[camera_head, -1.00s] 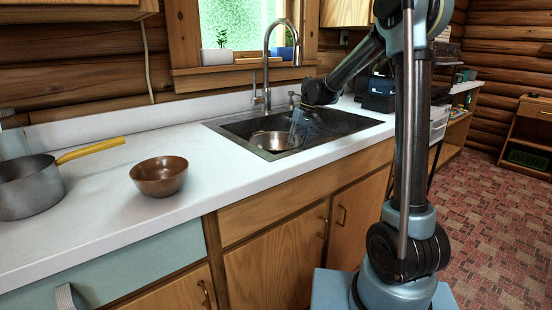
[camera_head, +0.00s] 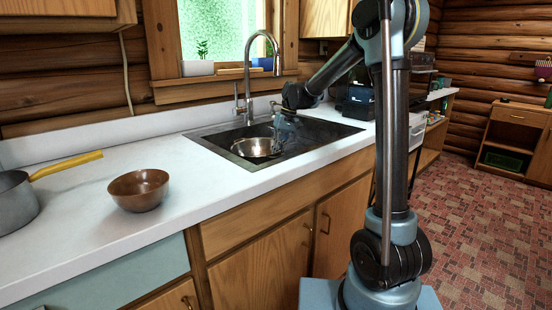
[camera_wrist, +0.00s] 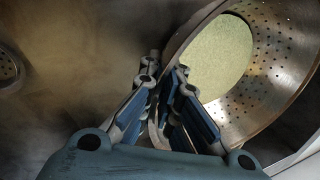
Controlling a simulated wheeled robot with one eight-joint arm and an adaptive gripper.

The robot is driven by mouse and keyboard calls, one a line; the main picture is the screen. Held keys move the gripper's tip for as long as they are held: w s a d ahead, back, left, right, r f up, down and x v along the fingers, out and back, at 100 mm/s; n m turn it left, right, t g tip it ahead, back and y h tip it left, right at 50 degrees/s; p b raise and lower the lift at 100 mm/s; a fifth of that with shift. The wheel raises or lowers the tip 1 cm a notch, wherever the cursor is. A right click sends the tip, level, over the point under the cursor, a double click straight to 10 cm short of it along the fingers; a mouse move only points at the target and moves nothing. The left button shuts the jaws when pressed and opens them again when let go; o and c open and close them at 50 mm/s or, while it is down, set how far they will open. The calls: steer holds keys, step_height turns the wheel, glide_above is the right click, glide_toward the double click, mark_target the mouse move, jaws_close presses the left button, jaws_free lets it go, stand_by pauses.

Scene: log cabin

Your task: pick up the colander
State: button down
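The colander (camera_head: 256,147) is a shiny metal bowl in the left part of the dark sink. In the wrist view the colander (camera_wrist: 275,75) fills the upper right, with rows of small holes and a pale greenish round patch inside. My gripper (camera_head: 284,122) points down at the colander's back right edge. In the wrist view my gripper's fingers (camera_wrist: 167,75) are drawn close together, one on each side of the colander's near left rim, and look shut on it. The colander's underside is hidden, so I cannot tell whether it touches the sink floor.
The sink (camera_head: 318,134) is set in a white counter (camera_head: 80,205). A tall faucet (camera_head: 275,55) rises behind it. A brown bowl (camera_head: 139,190) and a grey pot (camera_head: 15,203) with a yellow handle stand left. A dark appliance (camera_head: 358,100) stands to the right.

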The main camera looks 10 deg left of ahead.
step_height(320, 180, up, 16)
steer(key=s+d, duration=1.1)
steer(key=d, duration=0.2)
steer(key=shift+s+d, duration=0.35)
steer(key=shift+d, duration=0.05)
